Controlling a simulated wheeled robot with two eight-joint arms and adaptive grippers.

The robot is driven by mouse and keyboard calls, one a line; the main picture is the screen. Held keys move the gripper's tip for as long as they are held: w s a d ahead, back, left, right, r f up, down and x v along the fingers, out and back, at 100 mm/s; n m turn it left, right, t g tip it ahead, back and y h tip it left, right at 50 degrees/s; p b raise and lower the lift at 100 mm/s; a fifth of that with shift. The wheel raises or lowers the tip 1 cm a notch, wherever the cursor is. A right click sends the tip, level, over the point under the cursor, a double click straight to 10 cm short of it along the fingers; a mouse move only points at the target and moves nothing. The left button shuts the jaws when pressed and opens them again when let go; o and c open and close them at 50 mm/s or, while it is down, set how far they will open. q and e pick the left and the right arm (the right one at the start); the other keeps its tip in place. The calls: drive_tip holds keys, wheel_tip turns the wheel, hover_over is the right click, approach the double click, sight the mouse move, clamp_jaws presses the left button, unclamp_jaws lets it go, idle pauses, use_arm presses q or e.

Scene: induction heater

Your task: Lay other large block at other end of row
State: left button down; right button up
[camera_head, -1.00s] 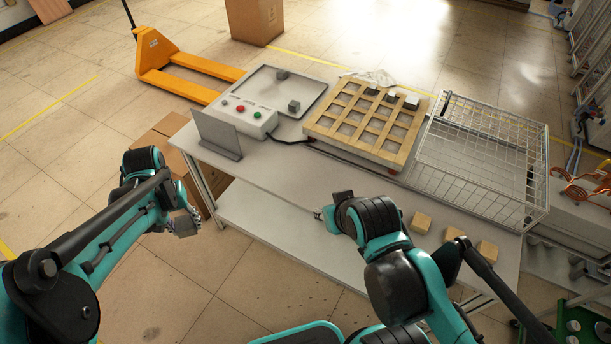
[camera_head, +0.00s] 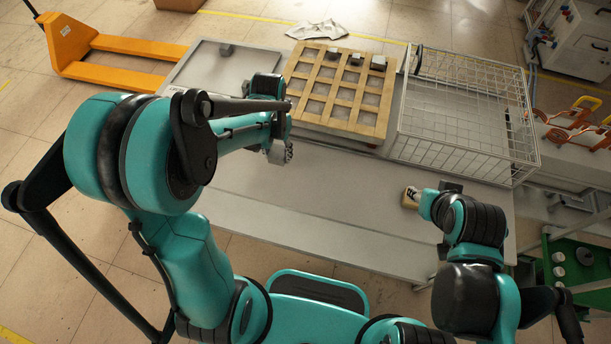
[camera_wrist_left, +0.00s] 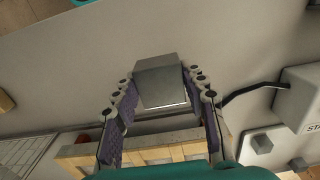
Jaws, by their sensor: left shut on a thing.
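My left gripper (camera_head: 280,152) is over the table in front of the wooden grid. In the left wrist view its two purple-padded fingers (camera_wrist_left: 160,92) are shut on a large grey metal block (camera_wrist_left: 165,80). The head view does not show this block clearly. The wooden grid (camera_head: 318,94) holds a row of three grey blocks along its far edge: left (camera_head: 333,53), middle (camera_head: 356,59) and right (camera_head: 378,63).
A wire basket (camera_head: 465,125) stands right of the grid. A flat grey plate (camera_head: 205,68) with a small grey block (camera_head: 225,49) lies left of it. The white control box (camera_wrist_left: 302,98) and its cable show in the wrist view. The table's front middle is clear.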

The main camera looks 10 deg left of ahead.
use_arm(q)
drive_tip(key=b, duration=0.2)
hover_over(302, 183)
wheel_tip(302, 183, down, 5)
drive_tip(key=shift+r, duration=0.2)
wheel_tip(302, 183, down, 4)
drive_tip(key=shift+f+b, duration=0.1)
drive_tip(key=shift+b, duration=1.1)
drive_tip(key=shift+r, duration=0.2)
drive_tip(key=shift+f, duration=0.1)
drive_tip(key=c, duration=0.9)
unclamp_jaws()
drive_tip(key=shift+f, duration=0.1)
drive_tip(key=shift+o, duration=0.2)
